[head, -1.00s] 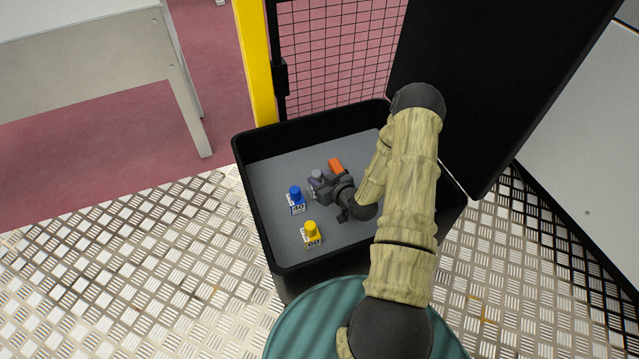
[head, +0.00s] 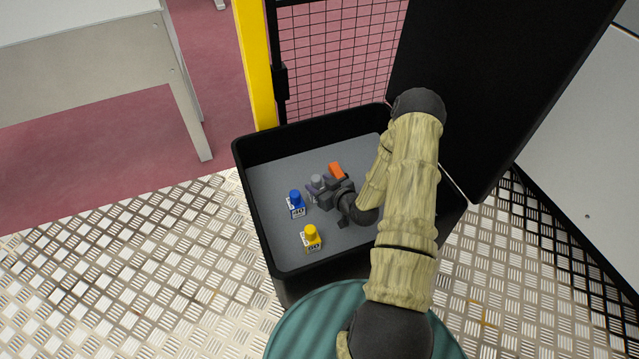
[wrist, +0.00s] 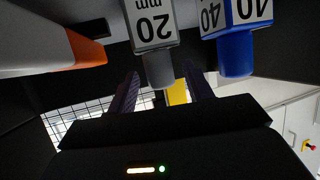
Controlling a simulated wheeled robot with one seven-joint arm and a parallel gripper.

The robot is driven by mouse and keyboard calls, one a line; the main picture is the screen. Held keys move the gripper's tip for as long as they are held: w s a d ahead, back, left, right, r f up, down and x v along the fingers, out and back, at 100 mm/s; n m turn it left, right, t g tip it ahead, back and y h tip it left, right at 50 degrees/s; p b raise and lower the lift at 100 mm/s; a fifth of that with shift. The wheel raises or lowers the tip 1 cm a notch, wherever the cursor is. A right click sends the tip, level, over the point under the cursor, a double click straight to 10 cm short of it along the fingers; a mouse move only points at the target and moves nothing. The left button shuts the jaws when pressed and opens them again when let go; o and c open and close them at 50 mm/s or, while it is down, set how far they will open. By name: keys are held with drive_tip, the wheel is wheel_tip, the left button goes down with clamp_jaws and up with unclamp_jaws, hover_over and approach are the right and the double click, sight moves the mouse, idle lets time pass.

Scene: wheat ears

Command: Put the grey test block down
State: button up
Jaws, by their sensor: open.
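The grey test block (head: 317,181), marked 20 mm, stands on the grey floor of the black bin (head: 262,215). In the wrist view the grey block (wrist: 150,25) is at the top centre with its round grey knob pointing toward my gripper. My gripper (head: 323,191) is low in the bin, just right of the block. Its two fingers (wrist: 164,82) are spread apart, with the knob's end near the gap between them. I see no finger closed on the block. In the head view the gripper partly hides the block's lower right side.
A blue block (head: 296,202) marked 40 stands left of the grey one, and a yellow block (head: 311,237) stands nearer. An orange-ended object (head: 337,171) lies close behind the gripper. The bin's walls surround them; floor is clear at its left back.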

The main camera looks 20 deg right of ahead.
drive_tip(key=p+v, duration=0.4)
drive_tip(key=v, duration=0.3)
drive_tip(key=shift+r, duration=0.1)
idle(0.4)
drive_tip(key=s+a+r+g+h, duration=0.1)
drive_tip(key=a+r+g+h, duration=0.15)
drive_tip(key=r, duration=0.45)
drive_tip(key=a+r+g+h, duration=0.1)
drive_tip(key=r+g, duration=0.3)
drive_tip(key=r, duration=0.4)
drive_tip(key=s+a+r+m+g, duration=0.1)
drive_tip(key=s+a+r+g, duration=0.1)
drive_tip(key=s+a+r, duration=0.2)
drive_tip(key=s+a+r+m+g, duration=0.2)
drive_tip(key=s+a+r, duration=0.2)
drive_tip(key=s+r, duration=0.3)
drive_tip(key=s, duration=0.3)
drive_tip(key=shift+r, duration=0.15)
drive_tip(key=shift+w+d, duration=0.1)
drive_tip(key=shift+d, duration=0.05)
